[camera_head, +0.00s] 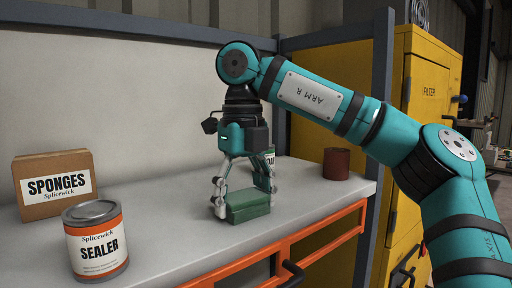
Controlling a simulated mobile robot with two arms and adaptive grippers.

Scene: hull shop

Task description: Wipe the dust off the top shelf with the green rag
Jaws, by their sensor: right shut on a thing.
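The green rag (248,208), a folded block, is at the grey top surface (172,232), near its front edge. My right gripper (244,193) points down over it, its fingers on either side, shut on the rag. The rag looks to be on the surface or just above it; I cannot tell which. I make out no clear dust on the surface. My left gripper is not in view.
A cardboard sponges box (54,184) and a sealer can (95,241) stand at the left. A dark red cup (336,163) stands at the right end. A labelled thing behind my gripper is mostly hidden. A yellow cabinet (430,92) stands at the right.

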